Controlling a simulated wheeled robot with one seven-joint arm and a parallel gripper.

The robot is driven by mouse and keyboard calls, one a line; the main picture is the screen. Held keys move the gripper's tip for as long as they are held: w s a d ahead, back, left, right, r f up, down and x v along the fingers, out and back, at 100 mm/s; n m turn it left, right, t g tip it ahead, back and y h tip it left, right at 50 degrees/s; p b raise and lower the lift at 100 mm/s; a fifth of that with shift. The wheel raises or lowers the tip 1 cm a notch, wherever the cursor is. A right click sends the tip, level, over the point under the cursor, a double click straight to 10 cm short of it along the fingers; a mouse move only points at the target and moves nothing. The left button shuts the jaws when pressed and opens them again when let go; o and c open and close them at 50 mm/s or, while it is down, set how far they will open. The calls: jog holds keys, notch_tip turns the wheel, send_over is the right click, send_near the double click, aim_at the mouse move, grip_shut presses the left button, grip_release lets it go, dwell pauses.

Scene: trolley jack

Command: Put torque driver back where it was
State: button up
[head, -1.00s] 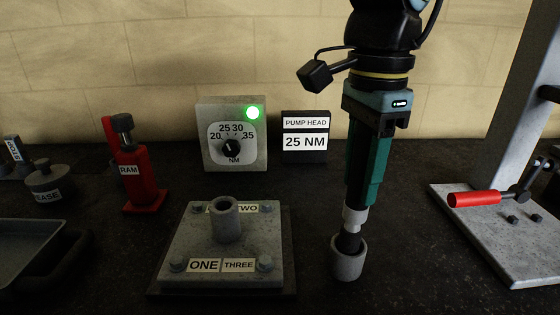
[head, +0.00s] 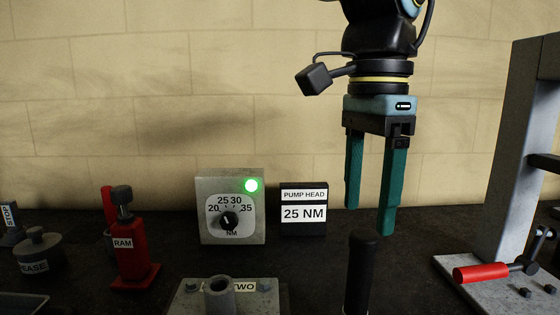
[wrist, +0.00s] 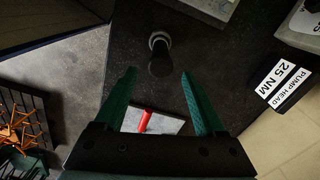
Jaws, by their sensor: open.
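The torque driver (head: 361,270) stands upright on the dark bench, its black handle showing in the head view and its lower end cut off by the frame. In the wrist view the driver (wrist: 160,62) is seen from above, with a pale round cup (wrist: 159,38) at its base. My gripper (head: 370,218) is open and empty above the handle, its green fingers apart and pointing down. The fingertips are clear of the handle top. The wrist view also shows the open gripper (wrist: 158,74) with nothing between its pads.
The pump-head plate (head: 190,302) with its central post is left of the driver. Behind stand a dial box (head: 231,207) with a lit green lamp and a "25 NM" sign (head: 304,211). A red ram (head: 130,250) is at left. A grey press frame (head: 515,160) with a red-handled lever (head: 481,272) is at right.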

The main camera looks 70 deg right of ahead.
notch_tip(320, 180, up, 5)
jog(key=shift+r, duration=0.15)
jog(key=shift+w, duration=0.15)
